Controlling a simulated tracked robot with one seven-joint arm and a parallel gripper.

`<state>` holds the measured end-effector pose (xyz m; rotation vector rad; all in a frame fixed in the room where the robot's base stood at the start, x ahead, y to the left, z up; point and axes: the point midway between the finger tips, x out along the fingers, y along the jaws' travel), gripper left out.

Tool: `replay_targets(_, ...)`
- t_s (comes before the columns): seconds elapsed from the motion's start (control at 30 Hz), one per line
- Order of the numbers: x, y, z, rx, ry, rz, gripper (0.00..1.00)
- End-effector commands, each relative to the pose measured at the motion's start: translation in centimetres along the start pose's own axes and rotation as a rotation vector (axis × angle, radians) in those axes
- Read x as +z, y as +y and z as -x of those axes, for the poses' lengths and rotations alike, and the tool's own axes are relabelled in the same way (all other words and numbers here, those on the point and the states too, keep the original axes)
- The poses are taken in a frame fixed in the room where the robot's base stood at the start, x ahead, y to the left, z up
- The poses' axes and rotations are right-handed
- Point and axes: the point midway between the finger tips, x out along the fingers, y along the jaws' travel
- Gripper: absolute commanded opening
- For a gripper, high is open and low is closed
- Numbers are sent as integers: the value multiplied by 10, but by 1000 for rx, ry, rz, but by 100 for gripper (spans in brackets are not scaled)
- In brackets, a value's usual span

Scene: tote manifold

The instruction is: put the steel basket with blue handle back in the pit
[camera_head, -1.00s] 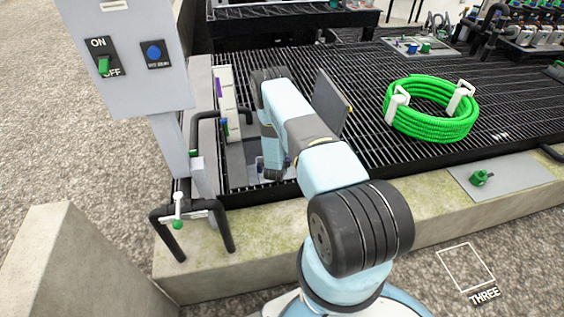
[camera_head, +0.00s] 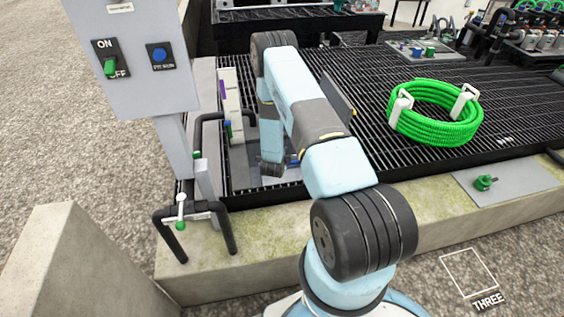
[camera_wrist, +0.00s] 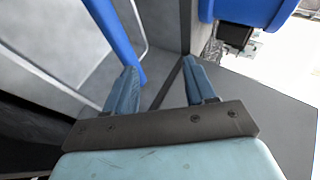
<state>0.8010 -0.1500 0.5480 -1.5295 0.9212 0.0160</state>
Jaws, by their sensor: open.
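In the wrist view my gripper (camera_wrist: 159,66) is open, its two blue fingers apart. A bright blue bar (camera_wrist: 116,32), which looks like the basket's handle, runs down from the top to beside the left fingertip. I cannot tell whether they touch. Grey metal surfaces (camera_wrist: 55,48) with a pale rim lie left of it; I cannot tell whether they are the basket or the pit. In the head view my arm hides most of the opening in the black grating (camera_head: 310,65). A small blue patch (camera_head: 294,160) shows beside my arm's lower end. The basket's body is not clearly visible.
A raised grey plate (camera_head: 338,92) stands right of my arm. A green hose coil (camera_head: 435,128) lies on the grating. The switch box post (camera_head: 172,135) and black pipes (camera_head: 205,118) stand close on the left. Another blue part (camera_wrist: 250,10) is at the wrist view's upper right.

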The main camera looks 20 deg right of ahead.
Motion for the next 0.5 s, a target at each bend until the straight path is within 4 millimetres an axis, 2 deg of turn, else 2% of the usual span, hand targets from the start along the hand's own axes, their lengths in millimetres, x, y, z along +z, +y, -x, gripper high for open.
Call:
replay_targets(0.17,0,-14,5,3,-9,6,55)
replay_targets(0.27,5,-38,11,9,-34,28,55)
replay_targets(0.5,18,-122,44,39,-137,130,55)
